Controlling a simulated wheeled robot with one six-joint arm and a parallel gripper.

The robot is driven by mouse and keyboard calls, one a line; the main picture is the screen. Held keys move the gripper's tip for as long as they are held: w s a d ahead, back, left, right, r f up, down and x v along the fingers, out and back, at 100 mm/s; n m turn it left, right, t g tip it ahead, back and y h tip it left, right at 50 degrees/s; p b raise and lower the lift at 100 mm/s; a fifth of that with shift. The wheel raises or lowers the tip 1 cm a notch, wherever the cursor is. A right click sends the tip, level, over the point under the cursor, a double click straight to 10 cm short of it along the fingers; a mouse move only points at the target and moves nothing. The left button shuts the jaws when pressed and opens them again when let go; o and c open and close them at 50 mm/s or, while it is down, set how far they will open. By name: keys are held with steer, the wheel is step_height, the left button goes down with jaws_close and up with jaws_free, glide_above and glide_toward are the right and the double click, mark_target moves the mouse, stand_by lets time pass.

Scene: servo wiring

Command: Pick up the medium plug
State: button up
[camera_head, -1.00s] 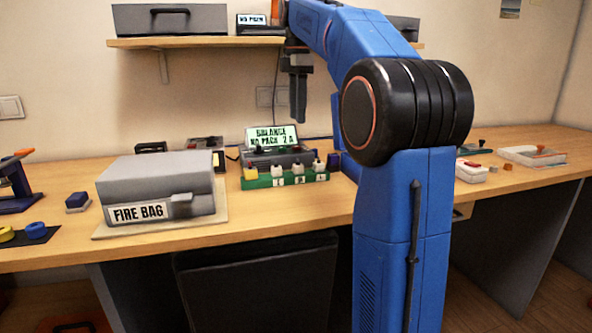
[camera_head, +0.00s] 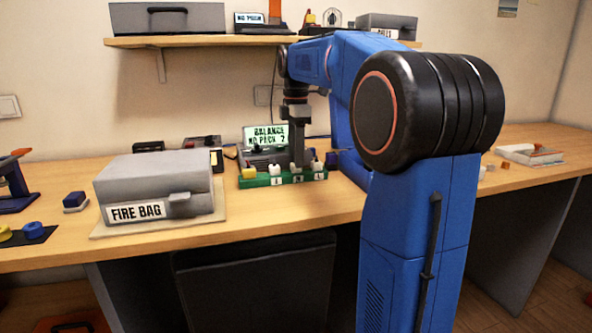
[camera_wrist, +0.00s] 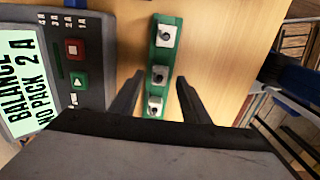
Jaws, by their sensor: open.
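I take the middle white one as the medium plug; the strip's labels are too small to read surely. It shows in the wrist view (camera_wrist: 158,75), between white plugs above and below it in the picture. My gripper (camera_head: 298,163) points down at it and hides most of it in the head view. In the wrist view the open fingers (camera_wrist: 159,80) lie on either side of the strip, with nothing held. Their exact height over the plug is unclear.
A balance charger (camera_head: 265,137) with a lit display stands right behind the strip, close to the gripper's left in the wrist view. A grey fire bag box (camera_head: 150,185) stands to the left. A shelf (camera_head: 215,41) hangs above. Desk in front of the strip is clear.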

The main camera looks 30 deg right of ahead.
steer(key=shift+f, duration=0.8)
jaws_close()
steer(key=shift+r, duration=0.1)
step_height(320, 180, up, 10)
